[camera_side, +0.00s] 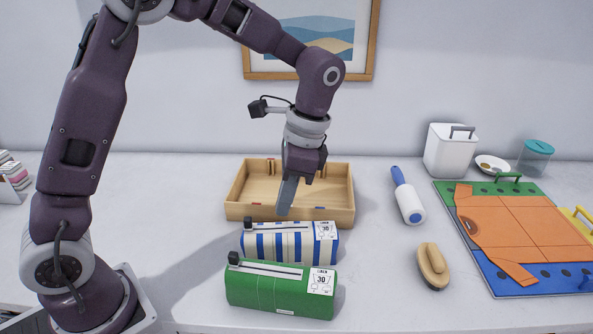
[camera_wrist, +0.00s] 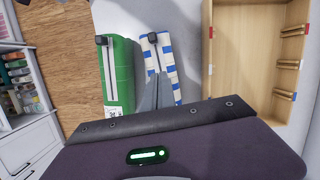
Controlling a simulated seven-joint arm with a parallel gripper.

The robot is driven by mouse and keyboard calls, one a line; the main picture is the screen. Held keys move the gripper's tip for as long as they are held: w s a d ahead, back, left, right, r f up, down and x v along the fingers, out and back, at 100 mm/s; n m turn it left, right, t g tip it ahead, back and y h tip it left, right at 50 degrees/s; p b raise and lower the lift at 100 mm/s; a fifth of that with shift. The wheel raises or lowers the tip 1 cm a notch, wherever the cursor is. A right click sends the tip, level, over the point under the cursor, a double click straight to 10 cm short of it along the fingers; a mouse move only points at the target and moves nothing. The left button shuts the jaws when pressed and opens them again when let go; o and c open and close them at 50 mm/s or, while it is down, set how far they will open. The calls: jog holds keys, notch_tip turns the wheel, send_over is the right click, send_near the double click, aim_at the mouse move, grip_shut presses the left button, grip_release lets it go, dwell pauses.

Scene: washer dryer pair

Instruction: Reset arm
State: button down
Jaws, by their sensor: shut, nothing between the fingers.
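My gripper (camera_side: 285,210) points down over the front part of the wooden tray, just behind the striped pouch. Its fingers are shut with nothing between them. In the wrist view the grey fingers (camera_wrist: 166,92) overlap the blue-and-white striped pouch. That striped pouch (camera_side: 262,244) lies on the counter in front of the tray, with a label at its right end. A green pouch (camera_side: 265,290) with a similar label lies in front of it. I cannot tell whether the fingertips touch anything.
The open wooden tray (camera_side: 340,213) has small coloured marks and looks empty. To its right are a lint roller (camera_side: 408,205), a brush (camera_side: 433,266), a white bin (camera_side: 450,152), a small dish (camera_side: 492,164), a teal-lidded jar (camera_side: 536,155) and an orange folding board (camera_side: 515,228).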

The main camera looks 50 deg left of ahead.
jog(key=s+r+n+t, duration=0.2)
jog(key=s+r, duration=0.2)
jog(key=r, duration=0.7)
jog(key=s+a+f+n+t+h, duration=0.1)
jog(key=s+n+t, duration=0.4)
jog(key=s, duration=1)
jog(key=shift+a+f+n+t+h, duration=0.35)
jog(key=shift+a+n+t+h, duration=0.05)
jog(key=shift+a+n, duration=0.1)
